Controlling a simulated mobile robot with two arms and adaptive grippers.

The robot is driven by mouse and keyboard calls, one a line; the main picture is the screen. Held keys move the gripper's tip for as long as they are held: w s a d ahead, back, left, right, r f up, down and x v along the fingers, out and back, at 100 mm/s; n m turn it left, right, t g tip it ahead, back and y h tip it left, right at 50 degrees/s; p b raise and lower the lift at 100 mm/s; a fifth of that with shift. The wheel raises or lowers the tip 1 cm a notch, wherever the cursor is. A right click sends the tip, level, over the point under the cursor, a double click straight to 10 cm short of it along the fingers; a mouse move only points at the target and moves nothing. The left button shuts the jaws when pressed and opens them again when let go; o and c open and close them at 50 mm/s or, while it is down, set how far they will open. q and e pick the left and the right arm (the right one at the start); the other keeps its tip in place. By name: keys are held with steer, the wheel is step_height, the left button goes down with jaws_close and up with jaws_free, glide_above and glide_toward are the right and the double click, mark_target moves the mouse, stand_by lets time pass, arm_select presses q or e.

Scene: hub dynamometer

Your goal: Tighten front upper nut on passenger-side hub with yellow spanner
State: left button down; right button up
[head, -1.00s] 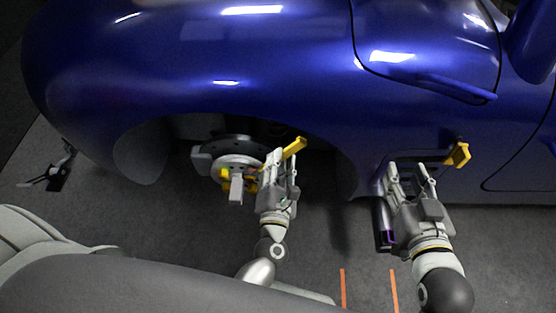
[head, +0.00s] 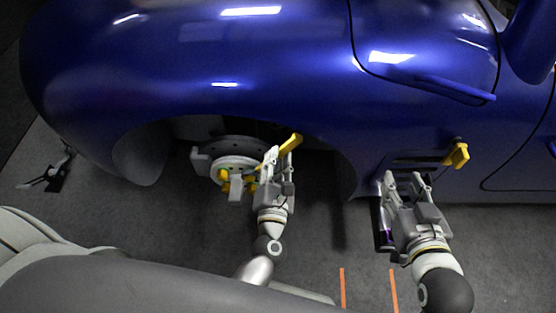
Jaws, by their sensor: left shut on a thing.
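The hub (head: 236,166) with its grey brake disc shows in the wheel arch. Yellow parts (head: 224,182) sit on the hub face around a grey centre piece; individual nuts are too small to tell apart. My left gripper (head: 273,163) is at the right side of the hub, shut on the yellow spanner (head: 291,144). One yellow end of the spanner stands out up and right; its other end, towards the hub, is largely hidden by the gripper. My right gripper (head: 405,180) is open, its fingers apart, near the car's sill, away from the hub.
The blue car body (head: 200,70) overhangs the hub. Another yellow piece (head: 456,155) is at the car's side, right of my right gripper. A dark item with a purple light (head: 384,232) is beside that gripper. Orange strips (head: 343,287) mark the clear floor.

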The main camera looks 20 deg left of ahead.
arm_select(q)
steer(key=shift+d+r+n+y, duration=0.1)
steer(key=shift+r+n+y, duration=0.15)
steer(key=shift+n+y, duration=0.05)
arm_select(e)
steer(key=shift+f, duration=0.15)
steer(key=shift+s+d+f+g, duration=0.3)
steer(key=shift+s+f+g, duration=0.35)
steer(key=shift+f, duration=0.25)
arm_select(q)
steer(key=shift+f, duration=0.1)
arm_select(e)
steer(key=shift+w+r+h, duration=0.15)
steer(key=shift+r+h, duration=0.05)
steer(key=shift+h, duration=0.1)
arm_select(q)
steer(key=shift+d, duration=0.1)
arm_select(e)
steer(key=shift+w+a+r+t, duration=0.1)
steer(key=shift+w+r+t, duration=0.15)
steer(key=shift+r+t, duration=0.15)
arm_select(q)
steer(key=shift+s, duration=0.1)
steer(key=shift+s, duration=0.1)
